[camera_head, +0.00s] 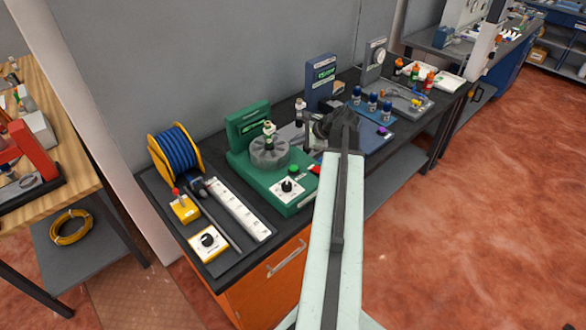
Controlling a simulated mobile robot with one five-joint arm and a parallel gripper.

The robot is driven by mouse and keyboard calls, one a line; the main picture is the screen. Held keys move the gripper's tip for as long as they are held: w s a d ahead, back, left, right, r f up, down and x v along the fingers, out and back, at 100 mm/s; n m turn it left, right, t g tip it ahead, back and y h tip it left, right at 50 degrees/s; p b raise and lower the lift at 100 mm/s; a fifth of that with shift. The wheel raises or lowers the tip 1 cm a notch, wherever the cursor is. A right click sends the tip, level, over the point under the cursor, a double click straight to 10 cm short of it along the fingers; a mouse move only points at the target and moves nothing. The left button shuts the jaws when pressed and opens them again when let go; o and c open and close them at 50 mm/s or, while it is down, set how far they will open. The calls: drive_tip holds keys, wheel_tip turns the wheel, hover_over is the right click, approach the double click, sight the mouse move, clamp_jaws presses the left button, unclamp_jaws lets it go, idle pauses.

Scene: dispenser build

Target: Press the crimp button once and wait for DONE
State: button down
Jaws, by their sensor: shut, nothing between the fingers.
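My gripper (334,122) is a dark shape at the far end of my pale arm. It is over the bench, in front of the upright blue panel and right of the green machine, and it is shut with nothing in it. The green machine (272,185) has a round grey turntable (268,152), a green button (294,169), a red button partly beside my arm, and a white dial plate (289,188). I cannot tell which control is the crimp button; my arm hides part of the bench.
A blue cable spool (172,152), a yellow switch box (184,208), a dial box (208,242) and a white strip (238,209) are at the bench's left. Blue-capped bottles (372,103) and a grey gauge stand (374,60) are at the right. The red floor in front is clear.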

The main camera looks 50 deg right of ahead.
sight(296, 168)
wheel_tip(296, 168, down, 9)
drive_tip(key=b, duration=0.9)
drive_tip(key=shift+r, duration=0.1)
idle(1.3)
drive_tip(key=shift+f, duration=0.4)
drive_tip(key=shift+f+b, duration=0.6)
drive_tip(key=shift+b, duration=0.25)
idle(0.4)
drive_tip(key=shift+r, duration=0.1)
drive_tip(key=shift+r+p, duration=0.9)
drive_tip(key=shift+p, duration=0.1)
